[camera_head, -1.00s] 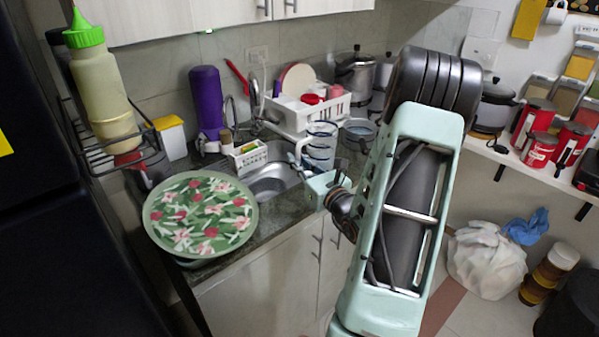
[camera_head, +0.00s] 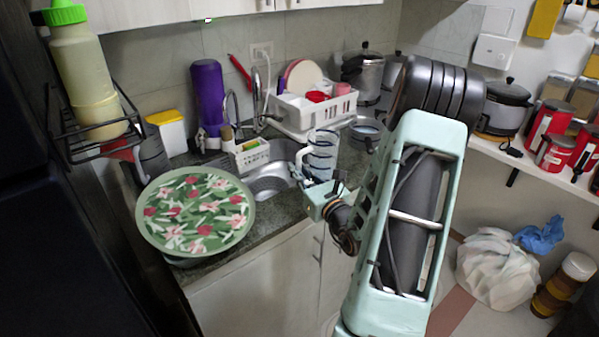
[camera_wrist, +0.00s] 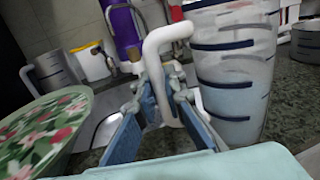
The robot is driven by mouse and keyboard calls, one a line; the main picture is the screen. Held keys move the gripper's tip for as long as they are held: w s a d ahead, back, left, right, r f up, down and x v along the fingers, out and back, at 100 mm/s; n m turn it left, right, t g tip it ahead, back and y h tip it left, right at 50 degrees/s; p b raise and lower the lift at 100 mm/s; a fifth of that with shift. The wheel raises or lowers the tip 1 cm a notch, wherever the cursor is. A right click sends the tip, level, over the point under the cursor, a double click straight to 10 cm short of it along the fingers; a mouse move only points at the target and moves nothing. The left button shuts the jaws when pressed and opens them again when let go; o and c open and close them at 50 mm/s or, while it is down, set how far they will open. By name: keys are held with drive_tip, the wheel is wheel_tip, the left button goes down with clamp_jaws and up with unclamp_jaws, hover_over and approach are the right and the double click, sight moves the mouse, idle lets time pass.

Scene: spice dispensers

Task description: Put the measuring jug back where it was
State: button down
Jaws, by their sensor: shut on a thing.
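The measuring jug (camera_head: 321,158) is clear with dark blue bands and a white handle. It is upright over the counter by the right side of the sink. In the wrist view the jug (camera_wrist: 232,75) stands just right of my fingers, and its white handle passes down between them. My gripper (camera_wrist: 165,112) is shut on this handle. In the head view my gripper (camera_head: 312,183) is small and partly hidden by my wrist. Whether the jug's base touches the counter (camera_wrist: 290,115) I cannot tell.
The sink (camera_head: 268,184) is left of the jug. A white dish rack (camera_head: 315,112) stands behind, with a metal pot (camera_head: 364,133) to the right. A floral tray (camera_head: 195,212) covers the counter's front left. A small white basket (camera_head: 252,158) sits at the sink's back edge.

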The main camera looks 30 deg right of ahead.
drive_tip(key=shift+f, duration=0.15)
drive_tip(key=c, duration=2)
unclamp_jaws()
drive_tip(key=shift+r, duration=0.2)
drive_tip(key=s, duration=0.4)
drive_tip(key=s+a, duration=0.1)
drive_tip(key=s, duration=0.3)
drive_tip(key=s+b, duration=0.1)
drive_tip(key=s, duration=0.3)
drive_tip(key=shift+a, duration=0.25)
